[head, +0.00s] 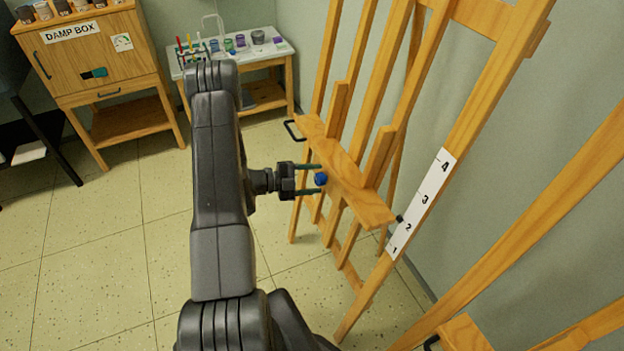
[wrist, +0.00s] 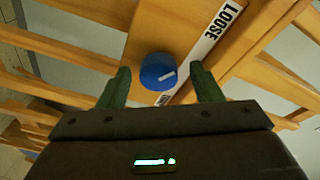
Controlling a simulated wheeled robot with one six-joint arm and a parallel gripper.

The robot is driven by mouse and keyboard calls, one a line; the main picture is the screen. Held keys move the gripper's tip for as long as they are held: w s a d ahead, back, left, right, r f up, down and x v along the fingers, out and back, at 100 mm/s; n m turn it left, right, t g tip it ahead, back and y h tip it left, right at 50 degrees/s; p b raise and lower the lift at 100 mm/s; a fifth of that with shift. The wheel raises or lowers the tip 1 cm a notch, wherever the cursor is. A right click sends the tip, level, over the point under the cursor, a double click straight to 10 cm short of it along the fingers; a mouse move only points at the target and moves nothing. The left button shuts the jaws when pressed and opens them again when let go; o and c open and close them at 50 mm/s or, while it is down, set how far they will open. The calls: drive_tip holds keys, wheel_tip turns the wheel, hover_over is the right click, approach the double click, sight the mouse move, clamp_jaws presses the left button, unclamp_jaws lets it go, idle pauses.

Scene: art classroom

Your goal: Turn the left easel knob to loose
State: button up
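The easel knob (head: 321,179) is a small blue round knob on the front of the wooden easel's ledge (head: 345,178). In the wrist view the fingertips (wrist: 158,75) stand apart from the knob with gaps on both sides.
A black handle (head: 292,130) sticks out at the ledge's left end. A numbered white scale (head: 421,203) runs along the easel's right leg. Another easel (head: 465,335) stands at lower right. A wooden cabinet (head: 90,65) and a small table (head: 262,62) stand behind.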

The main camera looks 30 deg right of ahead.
drive_tip(key=shift+a, duration=0.1)
drive_tip(key=b+v, duration=0.2)
drive_tip(key=v, duration=1.1)
drive_tip(key=shift+a, duration=0.25)
drive_tip(key=shift+w, duration=0.1)
drive_tip(key=p+x, duration=0.2)
drive_tip(key=x, duration=1.1)
drive_tip(key=shift+d, duration=0.4)
drive_tip(key=shift+a, duration=0.1)
